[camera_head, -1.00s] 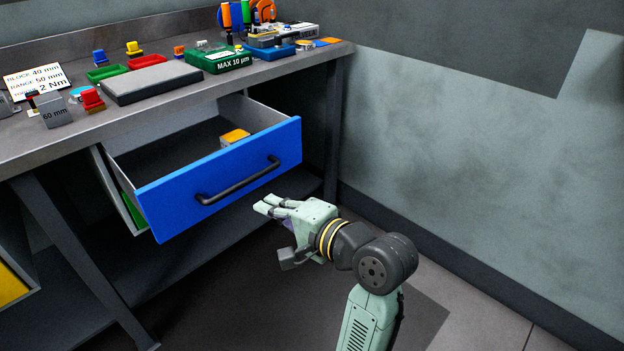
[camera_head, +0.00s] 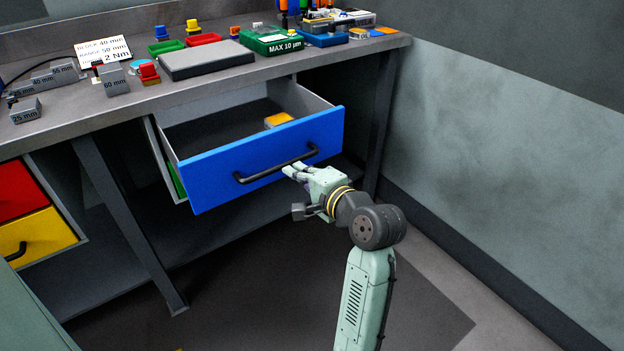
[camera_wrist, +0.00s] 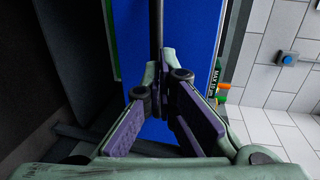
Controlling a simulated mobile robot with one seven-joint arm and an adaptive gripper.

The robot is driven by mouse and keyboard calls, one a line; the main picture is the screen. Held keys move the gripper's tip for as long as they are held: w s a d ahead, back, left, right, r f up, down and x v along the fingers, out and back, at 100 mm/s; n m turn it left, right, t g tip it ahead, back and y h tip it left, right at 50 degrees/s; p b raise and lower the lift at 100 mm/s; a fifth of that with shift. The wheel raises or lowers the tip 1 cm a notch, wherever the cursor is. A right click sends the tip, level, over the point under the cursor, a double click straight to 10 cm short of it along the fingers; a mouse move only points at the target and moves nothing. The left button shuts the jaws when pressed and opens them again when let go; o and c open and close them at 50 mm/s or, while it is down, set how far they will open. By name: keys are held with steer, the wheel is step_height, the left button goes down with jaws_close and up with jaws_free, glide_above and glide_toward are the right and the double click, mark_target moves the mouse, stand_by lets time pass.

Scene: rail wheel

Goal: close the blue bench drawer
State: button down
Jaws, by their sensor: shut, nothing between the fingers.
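The blue bench drawer (camera_head: 262,160) stands pulled out from under the bench, its inside showing from above. Its black bar handle (camera_head: 277,169) runs across the front. An orange-topped block (camera_head: 278,120) lies inside. My gripper (camera_head: 288,171) is shut and empty, just in front of the drawer front, below the right part of the handle. In the wrist view, the blue front (camera_wrist: 185,35) fills the middle behind my fingers (camera_wrist: 158,75), and the handle (camera_wrist: 157,22) runs down towards the fingertips. I cannot tell whether the fingertips touch the front or the handle.
The bench top (camera_head: 100,115) carries a grey plate (camera_head: 205,60), a green case (camera_head: 270,42), gauge blocks and small coloured trays. A red and yellow drawer unit (camera_head: 40,237) stands at left, beyond a bench leg (camera_head: 125,220). The floor before the drawer is clear; a wall (camera_head: 510,150) bounds the right.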

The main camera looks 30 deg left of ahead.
mark_target(267, 136)
steer(key=shift+x, duration=1.1)
steer(key=r+p+x, duration=0.1)
steer(key=x, duration=0.7)
steer(key=r+p+x, duration=0.2)
steer(key=x, duration=0.6)
steer(key=a+r+p+x, duration=0.1)
steer(key=r+p+x, duration=0.1)
steer(key=x, duration=0.5)
steer(key=shift+w+a, duration=0.35)
steer(key=shift+w, duration=0.1)
steer(key=shift+w+a+f, duration=0.1)
steer(key=shift+w+a, duration=0.05)
steer(key=shift+a, duration=0.2)
steer(key=shift+d, duration=0.2)
steer(key=shift+d, duration=0.2)
steer(key=v, duration=1.3)
steer(key=shift+s+d+b, duration=0.2)
steer(key=shift+s+b, duration=0.05)
steer(key=shift+b, duration=0.1)
